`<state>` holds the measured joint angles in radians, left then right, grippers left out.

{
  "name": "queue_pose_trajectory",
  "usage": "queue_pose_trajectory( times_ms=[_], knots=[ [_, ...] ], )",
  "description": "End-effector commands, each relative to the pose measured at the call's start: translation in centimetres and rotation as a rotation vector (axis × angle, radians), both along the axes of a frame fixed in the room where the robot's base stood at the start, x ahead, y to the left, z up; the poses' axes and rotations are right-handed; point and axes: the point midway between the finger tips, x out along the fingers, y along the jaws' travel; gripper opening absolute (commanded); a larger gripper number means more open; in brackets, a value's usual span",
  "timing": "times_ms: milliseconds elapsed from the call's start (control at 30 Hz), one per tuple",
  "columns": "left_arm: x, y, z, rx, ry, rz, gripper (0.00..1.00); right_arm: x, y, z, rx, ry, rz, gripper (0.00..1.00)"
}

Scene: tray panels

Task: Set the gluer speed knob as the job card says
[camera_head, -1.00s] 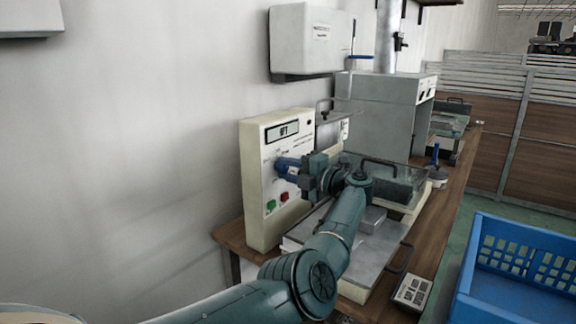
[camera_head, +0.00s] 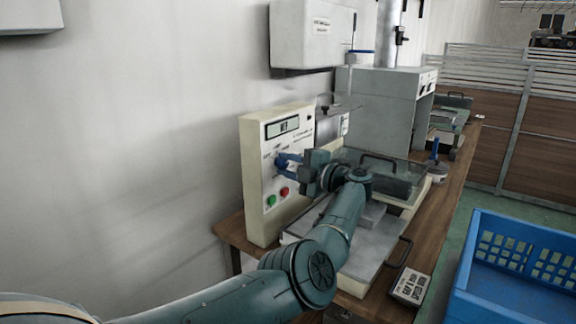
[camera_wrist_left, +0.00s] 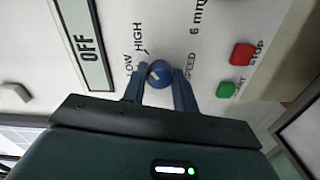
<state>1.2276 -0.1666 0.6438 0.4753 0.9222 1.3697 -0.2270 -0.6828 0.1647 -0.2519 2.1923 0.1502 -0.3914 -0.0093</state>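The gluer's cream control panel (camera_head: 252,160) stands against the wall at the left end of the bench. Its blue speed knob (camera_wrist_left: 160,73) shows in the left wrist view, with a pale mark, beside the LOW, HIGH and SPEED labels. The display (camera_wrist_left: 86,45) reads OFF. My left gripper (camera_head: 283,161) is at the panel front; in the wrist view its blue fingers (camera_wrist_left: 160,82) stand on either side of the knob, seemingly with slim gaps. In the head view the gripper hides the knob. My right gripper is out of view. I cannot identify a readable job card.
A green button (camera_wrist_left: 226,89) and a red button (camera_wrist_left: 242,54) sit close to the right finger. A keypad-like or printed white item (camera_head: 409,287) lies at the bench's front edge. A blue crate (camera_head: 510,233) stands at right.

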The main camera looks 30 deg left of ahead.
Motion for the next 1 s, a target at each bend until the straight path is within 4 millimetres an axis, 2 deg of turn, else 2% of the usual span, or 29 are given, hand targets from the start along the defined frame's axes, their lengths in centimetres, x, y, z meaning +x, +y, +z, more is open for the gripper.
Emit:
queue_pose_trajectory(
  times_ms=[33,233,567,667,1000],
  knots=[
    [0.0,-0.1,-0.1,-0.001,0.002,-0.001,0.33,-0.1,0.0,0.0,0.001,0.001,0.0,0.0],
    [0.0,0.0,0.0,0.0,0.0,-0.001,0.49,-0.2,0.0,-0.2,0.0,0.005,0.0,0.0],
    [0.0,-0.6,0.0,0.0,-0.002,-0.003,0.49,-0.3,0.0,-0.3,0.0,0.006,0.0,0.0],
    [-0.1,-2.0,-0.1,0.0,-0.002,-0.004,0.49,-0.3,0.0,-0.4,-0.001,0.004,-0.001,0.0],
    [-0.6,-9.4,-0.2,0.0,-0.002,-0.005,0.49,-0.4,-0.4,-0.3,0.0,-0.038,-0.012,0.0]
  ],
)
